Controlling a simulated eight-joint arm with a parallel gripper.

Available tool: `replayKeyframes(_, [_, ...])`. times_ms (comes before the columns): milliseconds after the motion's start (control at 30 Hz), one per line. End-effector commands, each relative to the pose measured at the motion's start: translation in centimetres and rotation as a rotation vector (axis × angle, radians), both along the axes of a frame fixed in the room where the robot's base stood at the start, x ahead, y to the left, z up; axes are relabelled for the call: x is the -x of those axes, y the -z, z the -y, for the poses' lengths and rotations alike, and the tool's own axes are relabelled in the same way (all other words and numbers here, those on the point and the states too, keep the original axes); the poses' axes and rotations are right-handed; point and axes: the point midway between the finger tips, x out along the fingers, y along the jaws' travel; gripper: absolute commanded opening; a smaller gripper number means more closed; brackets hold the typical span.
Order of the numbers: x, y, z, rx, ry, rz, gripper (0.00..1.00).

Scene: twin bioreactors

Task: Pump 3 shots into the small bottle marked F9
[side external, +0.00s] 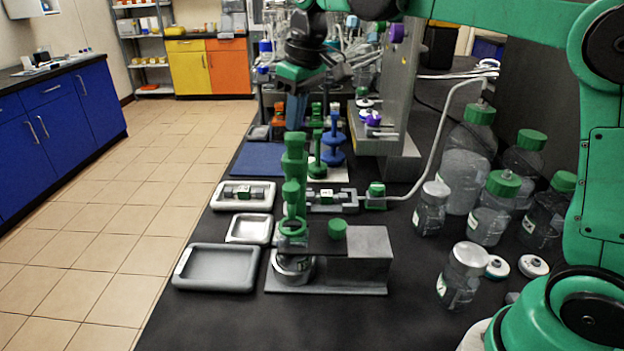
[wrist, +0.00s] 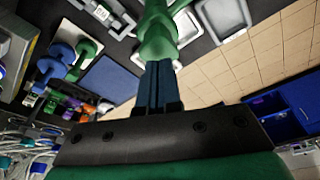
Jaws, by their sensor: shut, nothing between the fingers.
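A green pump (side external: 293,185) with a stepped head stands upright on a grey stand (side external: 355,265) in the side view. A small clear container (side external: 292,241) shows under the pump, above a round metal holder (side external: 292,268). I cannot read the mark F9 on any bottle. My gripper (side external: 295,122) points down just above the pump's top, its dark fingers shut and empty. In the wrist view the shut fingers (wrist: 158,78) end at the green pump head (wrist: 157,38). I cannot tell whether they touch it.
A green knob (side external: 337,229) sits on the stand. Grey trays (side external: 217,268) lie to its left. Several bottles (side external: 467,265) with grey or green lids stand at the right. Blue and green pieces (side external: 333,150) stand behind. The front of the black bench is clear.

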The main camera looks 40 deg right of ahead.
Motion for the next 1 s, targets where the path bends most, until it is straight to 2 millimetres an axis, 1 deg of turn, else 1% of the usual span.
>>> replayKeyframes(700, [0.0,2.9,0.0,0.0,0.0,0.0,0.0])
replayKeyframes(867, [0.0,2.8,0.0,0.0,0.0,0.0,0.0])
replayKeyframes(1000, [0.0,2.2,0.0,0.0,0.0,0.0,0.0])
